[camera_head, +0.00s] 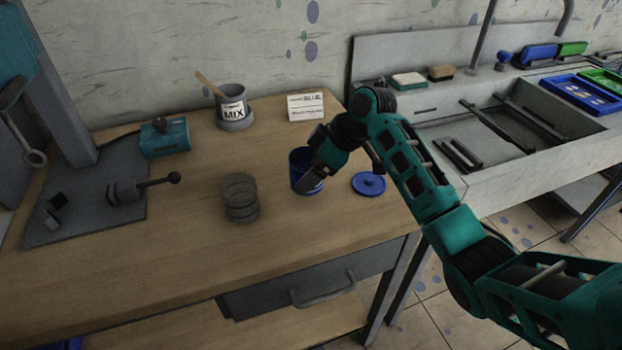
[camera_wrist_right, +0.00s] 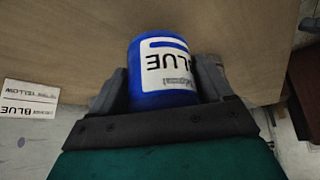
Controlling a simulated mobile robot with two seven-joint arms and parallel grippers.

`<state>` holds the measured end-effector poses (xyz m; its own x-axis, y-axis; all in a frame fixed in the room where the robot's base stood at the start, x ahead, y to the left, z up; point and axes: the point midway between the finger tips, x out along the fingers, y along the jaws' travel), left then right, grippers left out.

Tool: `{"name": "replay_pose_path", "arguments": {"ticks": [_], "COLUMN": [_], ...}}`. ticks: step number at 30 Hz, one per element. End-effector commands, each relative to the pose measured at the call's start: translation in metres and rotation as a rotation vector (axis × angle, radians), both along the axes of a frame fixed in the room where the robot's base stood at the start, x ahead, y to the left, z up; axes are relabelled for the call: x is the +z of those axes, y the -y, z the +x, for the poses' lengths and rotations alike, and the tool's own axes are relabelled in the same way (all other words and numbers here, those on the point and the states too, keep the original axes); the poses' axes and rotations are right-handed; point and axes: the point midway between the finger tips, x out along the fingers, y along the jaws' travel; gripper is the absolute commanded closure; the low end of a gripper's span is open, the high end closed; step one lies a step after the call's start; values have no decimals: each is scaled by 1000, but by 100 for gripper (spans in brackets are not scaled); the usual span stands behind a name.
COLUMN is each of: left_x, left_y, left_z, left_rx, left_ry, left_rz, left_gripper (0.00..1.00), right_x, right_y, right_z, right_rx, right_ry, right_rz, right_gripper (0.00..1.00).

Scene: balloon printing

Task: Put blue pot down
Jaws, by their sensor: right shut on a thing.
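The blue pot (camera_head: 301,160) is at the right part of the wooden table (camera_head: 190,255) in the head view. It shows with its white BLUE label in the right wrist view (camera_wrist_right: 148,98). My right gripper (camera_head: 312,178) is shut on the blue pot, one finger on each side of it. The pot looks upright; its base is partly hidden, so I cannot tell whether it touches the table. A blue lid (camera_head: 368,184) lies flat on the table to the right of the pot. My left gripper is not in view.
A MIX pot (camera_head: 234,108) with a stick stands behind. A white card (camera_head: 305,106) is at the back. A sink (camera_head: 500,130) is to the right. The table's front is clear.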

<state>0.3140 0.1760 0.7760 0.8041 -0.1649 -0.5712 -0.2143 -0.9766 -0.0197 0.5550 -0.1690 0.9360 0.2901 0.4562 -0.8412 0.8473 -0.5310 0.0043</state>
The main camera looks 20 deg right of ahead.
Motion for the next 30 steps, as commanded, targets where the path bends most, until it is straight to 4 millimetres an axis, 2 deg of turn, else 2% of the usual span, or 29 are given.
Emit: {"name": "replay_pose_path", "arguments": {"ticks": [3,6,15,16,22,30], "left_x": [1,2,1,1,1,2], "left_y": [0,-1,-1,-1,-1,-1], "left_z": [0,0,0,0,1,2], "left_rx": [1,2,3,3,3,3], "left_ry": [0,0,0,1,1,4], "left_rz": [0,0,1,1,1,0], "left_gripper": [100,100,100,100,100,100], "right_x": [-20,-29,-31,-31,-31,-28], "right_y": [-1,0,0,0,0,1], "right_z": [0,0,0,0,0,0], "right_rx": [0,-1,-1,0,0,-1], "right_ry": [-4,-2,0,-2,-2,-1], "right_rz": [3,1,0,0,0,-1], "right_gripper": [65,65,65,18,0,0]}}
